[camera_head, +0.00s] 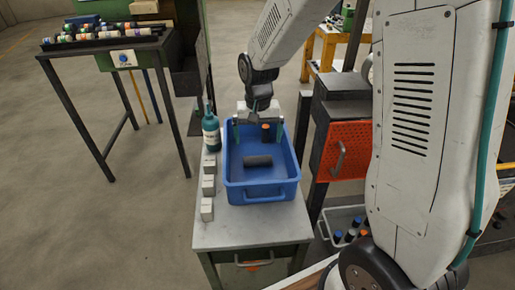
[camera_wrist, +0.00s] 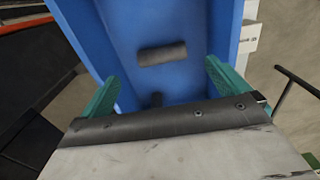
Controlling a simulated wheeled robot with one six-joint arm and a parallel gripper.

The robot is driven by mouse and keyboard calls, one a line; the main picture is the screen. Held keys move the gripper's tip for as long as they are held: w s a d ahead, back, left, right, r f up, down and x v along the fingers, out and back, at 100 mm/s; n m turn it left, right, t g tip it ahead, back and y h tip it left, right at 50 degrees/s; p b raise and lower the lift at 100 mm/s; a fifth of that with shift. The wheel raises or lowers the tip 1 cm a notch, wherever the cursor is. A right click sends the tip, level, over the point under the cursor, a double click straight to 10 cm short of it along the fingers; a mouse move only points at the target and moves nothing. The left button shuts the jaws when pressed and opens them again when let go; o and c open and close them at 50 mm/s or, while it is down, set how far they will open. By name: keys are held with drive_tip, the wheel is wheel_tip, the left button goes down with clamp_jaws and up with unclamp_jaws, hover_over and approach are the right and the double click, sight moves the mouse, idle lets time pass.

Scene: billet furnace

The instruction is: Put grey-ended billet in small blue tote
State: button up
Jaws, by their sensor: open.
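The blue tote (camera_head: 262,194) stands on a small metal-topped table. A dark grey billet (camera_head: 258,161) lies crosswise on its floor; it also shows in the wrist view (camera_wrist: 162,54). Its end colour is too small to tell for sure. My gripper (camera_head: 258,127) is over the far part of the tote, its green fingers spread wide, with nothing held; in the wrist view the open fingers (camera_wrist: 160,84) frame the tote floor. A second dark piece (camera_wrist: 157,99) shows partly there, cut off by my gripper body. An orange end (camera_head: 266,127) shows between the fingers in the head view.
A teal bottle (camera_head: 211,131) and several white blocks (camera_head: 208,186) stand along the tote's left side. A dark table (camera_head: 107,48) with several coloured-ended billets is at upper left. A red-fronted cabinet (camera_head: 342,148) and a grey crate (camera_head: 343,222) of billets are to the right.

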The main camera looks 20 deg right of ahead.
drive_tip(key=s+r+n, duration=0.1)
drive_tip(key=s+r, duration=0.6)
drive_tip(key=r, duration=0.2)
drive_tip(key=s+d+r+n, duration=0.1)
drive_tip(key=s+r, duration=0.3)
drive_tip(key=s, duration=0.6)
drive_tip(key=s+d+r+n+t, duration=0.1)
drive_tip(key=s+r, duration=0.3)
drive_tip(key=s, duration=0.6)
drive_tip(key=shift+s+n, duration=0.3)
drive_tip(key=shift+s, duration=0.1)
